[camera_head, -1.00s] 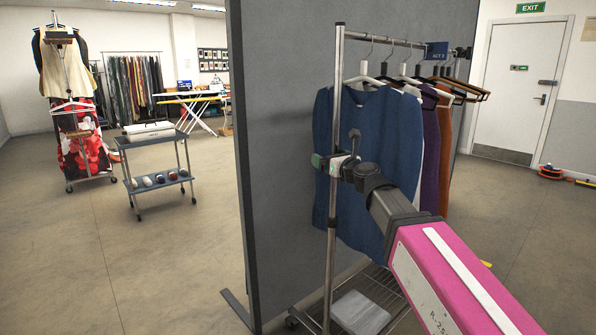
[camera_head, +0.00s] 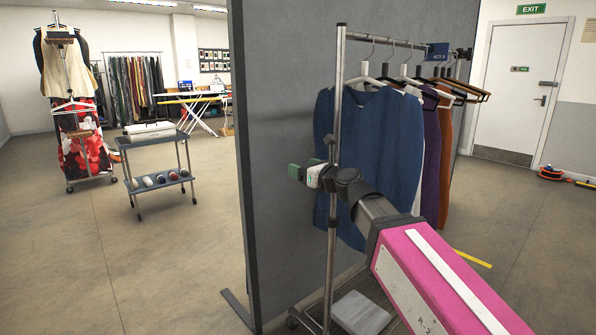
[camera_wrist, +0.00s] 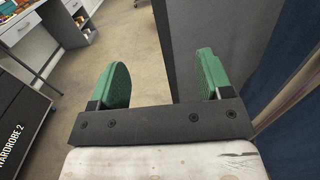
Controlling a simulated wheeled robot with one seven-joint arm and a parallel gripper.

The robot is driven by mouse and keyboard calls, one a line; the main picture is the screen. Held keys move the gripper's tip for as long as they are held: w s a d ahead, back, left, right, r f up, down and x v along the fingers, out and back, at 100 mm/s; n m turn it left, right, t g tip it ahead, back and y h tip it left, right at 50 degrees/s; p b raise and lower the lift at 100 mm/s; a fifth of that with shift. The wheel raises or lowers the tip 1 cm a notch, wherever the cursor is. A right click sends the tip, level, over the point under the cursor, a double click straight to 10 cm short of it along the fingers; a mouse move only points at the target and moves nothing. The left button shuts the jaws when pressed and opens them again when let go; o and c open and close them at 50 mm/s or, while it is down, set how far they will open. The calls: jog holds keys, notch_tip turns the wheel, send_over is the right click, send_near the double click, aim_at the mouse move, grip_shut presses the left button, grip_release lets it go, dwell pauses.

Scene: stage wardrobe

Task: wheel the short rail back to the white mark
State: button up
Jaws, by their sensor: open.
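The garment rail (camera_head: 341,110) with a dark "ACT 2" tag (camera_head: 437,51) stands before a grey partition. It has a chrome upright and top bar, hung with a blue top (camera_head: 382,150), purple and orange garments and several empty hangers. My gripper (camera_head: 305,176) is open beside the near upright, its green fingertips just left of it. In the wrist view my gripper (camera_wrist: 160,78) is empty between its fingers; a metal pole (camera_wrist: 290,92) runs right of the right finger. Whether anything touches the upright is unclear. No white mark shows on the visible floor.
The grey partition (camera_head: 290,200) stands close behind the rail. A yellow floor strip (camera_head: 472,258) lies to the right. A trolley (camera_head: 155,165) and another clothes rail (camera_head: 75,110) stand at left. Open floor lies left and right.

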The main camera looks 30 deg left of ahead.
jog(key=shift+s+a, duration=0.25)
jog(key=shift+s, duration=0.3)
jog(key=shift+s+a, duration=0.2)
jog(key=shift+s, duration=0.35)
jog(key=shift+w+d, duration=0.1)
jog(key=shift+w, duration=0.1)
jog(key=shift+w+d, duration=0.1)
jog(key=shift+w, duration=0.25)
